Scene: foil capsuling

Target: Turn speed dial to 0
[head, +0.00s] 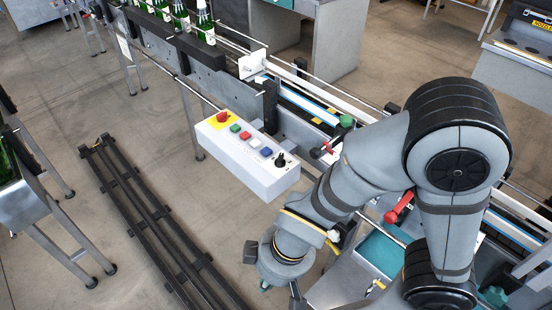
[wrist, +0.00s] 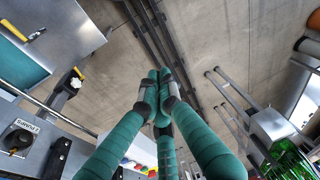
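A white control box (head: 240,158) stands beside the conveyor in the head view. A black dial (head: 281,159) sits at its right end, past a row of coloured buttons and a red button on yellow. The dial's marks are too small to read.
A black rotary knob (wrist: 18,140) on a grey plate shows at left in the wrist view. Levers with a green knob (head: 346,121) and a red handle (head: 398,207) stand near my arm. Dark floor rails (head: 150,210) lie left. Green bottles (head: 201,28) stand on the conveyor behind. Open floor lies below the box.

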